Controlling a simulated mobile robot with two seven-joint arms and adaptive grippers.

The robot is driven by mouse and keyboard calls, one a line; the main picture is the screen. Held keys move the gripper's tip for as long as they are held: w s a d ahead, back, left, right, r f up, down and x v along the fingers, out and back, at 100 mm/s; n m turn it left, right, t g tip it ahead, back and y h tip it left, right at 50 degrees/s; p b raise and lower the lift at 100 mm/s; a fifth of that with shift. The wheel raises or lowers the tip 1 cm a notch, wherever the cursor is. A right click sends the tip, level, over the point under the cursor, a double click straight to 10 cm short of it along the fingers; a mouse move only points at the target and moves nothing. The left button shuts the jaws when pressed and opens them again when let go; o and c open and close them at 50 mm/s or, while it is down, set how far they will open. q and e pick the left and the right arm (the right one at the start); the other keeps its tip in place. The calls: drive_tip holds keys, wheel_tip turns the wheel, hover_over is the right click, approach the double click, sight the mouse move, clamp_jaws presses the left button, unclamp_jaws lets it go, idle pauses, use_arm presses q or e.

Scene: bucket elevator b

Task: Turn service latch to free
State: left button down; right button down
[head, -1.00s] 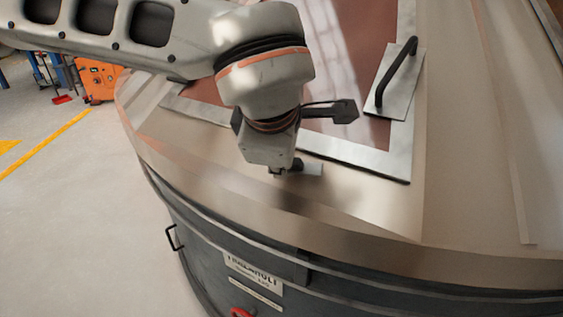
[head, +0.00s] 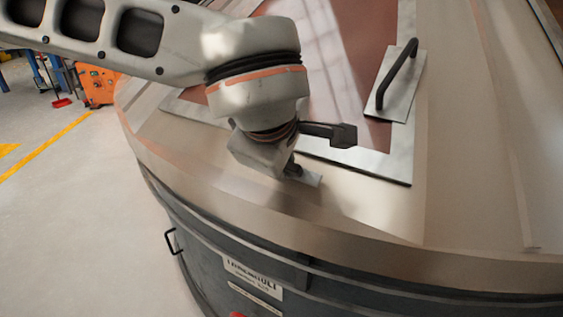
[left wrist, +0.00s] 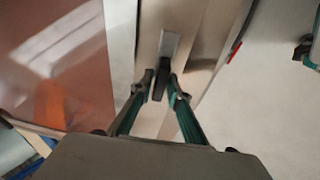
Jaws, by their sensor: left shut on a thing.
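The service latch has a small bright metal plate (head: 311,180) on the beige rim of the housing, and it also shows in the left wrist view (left wrist: 169,45). Its dark handle (left wrist: 162,78) points toward the camera in the left wrist view. My left gripper (left wrist: 162,86) is shut on this handle, one finger on each side. In the head view my left gripper (head: 292,170) is mostly hidden behind its own wrist. A dark and teal part like my right gripper (left wrist: 307,50) shows cut off at the right edge of the left wrist view; its fingers are unclear.
A reddish window panel (head: 335,70) in a metal frame lies behind the latch. A black bar handle (head: 397,75) on a plate stands to its right. The dark drum wall (head: 225,255) with a label drops below the rim. Open floor (head: 70,220) lies left.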

use_arm(q)
drive_tip(key=c, duration=2.1)
unclamp_jaws()
drive_tip(key=v, duration=1.2)
drive_tip(key=shift+r, duration=0.1)
